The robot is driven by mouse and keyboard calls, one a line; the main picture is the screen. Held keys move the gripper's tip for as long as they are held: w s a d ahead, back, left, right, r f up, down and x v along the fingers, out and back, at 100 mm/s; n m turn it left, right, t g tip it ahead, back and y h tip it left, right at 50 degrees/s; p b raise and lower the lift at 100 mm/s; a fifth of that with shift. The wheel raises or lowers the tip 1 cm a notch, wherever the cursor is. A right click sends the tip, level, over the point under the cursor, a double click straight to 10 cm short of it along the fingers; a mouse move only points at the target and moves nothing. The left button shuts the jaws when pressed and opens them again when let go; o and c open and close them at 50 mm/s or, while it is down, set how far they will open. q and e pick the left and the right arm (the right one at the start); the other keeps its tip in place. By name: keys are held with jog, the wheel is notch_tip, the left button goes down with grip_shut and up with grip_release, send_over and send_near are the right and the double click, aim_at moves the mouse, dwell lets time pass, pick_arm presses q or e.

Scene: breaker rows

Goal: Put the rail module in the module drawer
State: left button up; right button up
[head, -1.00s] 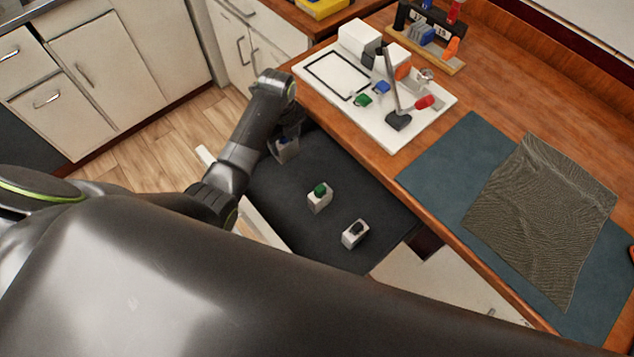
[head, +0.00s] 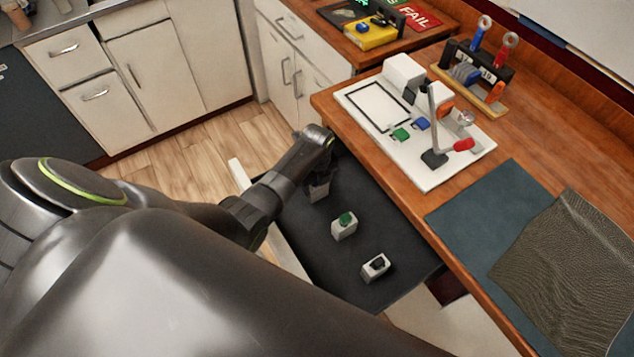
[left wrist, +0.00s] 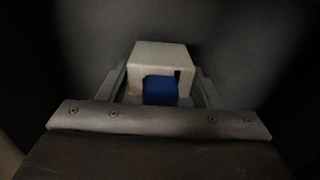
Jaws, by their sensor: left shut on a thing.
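The rail module, a white block with a blue part, is between the fingers of my left gripper (left wrist: 160,98). The module's white body (left wrist: 160,54) fills the middle of the left wrist view. The open module drawer (head: 322,247) has a dark floor. The gripper is inside the drawer's outline at its far end. I cannot tell whether the module touches the floor. My right gripper is out of view.
A white module with a green top (head: 344,226) and one with a black top (head: 375,267) stand in the drawer. The counter beside it holds a white board with a lever (head: 462,172), a teal mat (head: 475,215) and a dark textured cloth (head: 565,270).

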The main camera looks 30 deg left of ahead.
pick_arm(q)
jog(key=shift+f, duration=0.2)
jog(key=o, duration=1.1)
notch_tip(320, 180, up, 12)
jog(key=shift+r+p, duration=0.2)
jog(key=shift+p, duration=0.35)
